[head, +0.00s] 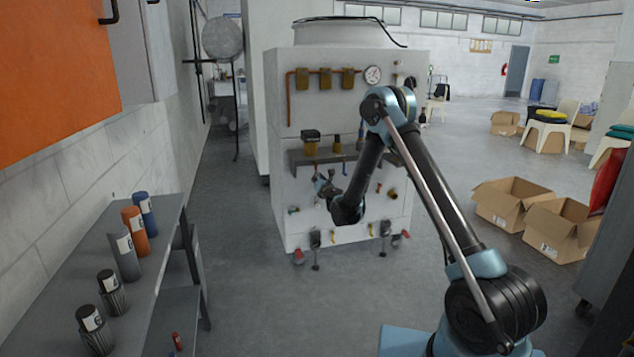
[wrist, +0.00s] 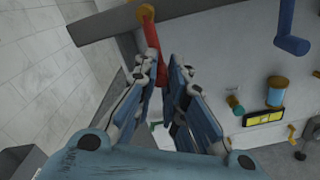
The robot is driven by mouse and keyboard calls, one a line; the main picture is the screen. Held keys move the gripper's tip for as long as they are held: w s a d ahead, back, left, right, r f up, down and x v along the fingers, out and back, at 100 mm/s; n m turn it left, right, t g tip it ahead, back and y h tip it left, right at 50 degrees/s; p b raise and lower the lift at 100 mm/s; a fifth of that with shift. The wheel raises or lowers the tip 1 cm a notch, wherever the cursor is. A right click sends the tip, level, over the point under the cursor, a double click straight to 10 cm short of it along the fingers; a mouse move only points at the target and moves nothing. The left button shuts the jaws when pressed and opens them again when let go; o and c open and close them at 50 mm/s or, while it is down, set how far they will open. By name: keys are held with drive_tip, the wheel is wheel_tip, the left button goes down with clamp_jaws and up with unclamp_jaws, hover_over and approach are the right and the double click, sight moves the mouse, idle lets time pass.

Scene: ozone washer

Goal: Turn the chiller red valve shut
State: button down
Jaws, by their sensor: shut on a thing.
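The chiller (head: 350,90) is a white cabinet with brass fittings, a gauge and small valves on its front. In the wrist view, the red valve handle (wrist: 154,38) hangs down from a yellow-orange pivot (wrist: 146,11) at a grey bar. My gripper (wrist: 161,76) has its two blue fingers on either side of the handle's lower end and is shut on it; the handle's tip is partly hidden between the fingers.
A grey shelf (head: 172,235) with several bottles stands at left. Open cardboard boxes (head: 513,203) lie at right. The floor before the chiller is clear.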

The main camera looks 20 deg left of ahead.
drive_tip(key=shift+w+d, duration=0.15)
drive_tip(key=shift+w, duration=0.15)
drive_tip(key=c, duration=1.6)
unclamp_jaws()
drive_tip(key=shift+s, duration=0.2)
drive_tip(key=v, duration=1.1)
drive_tip(key=shift+s+d+f, duration=0.15)
drive_tip(key=shift+s, duration=0.2)
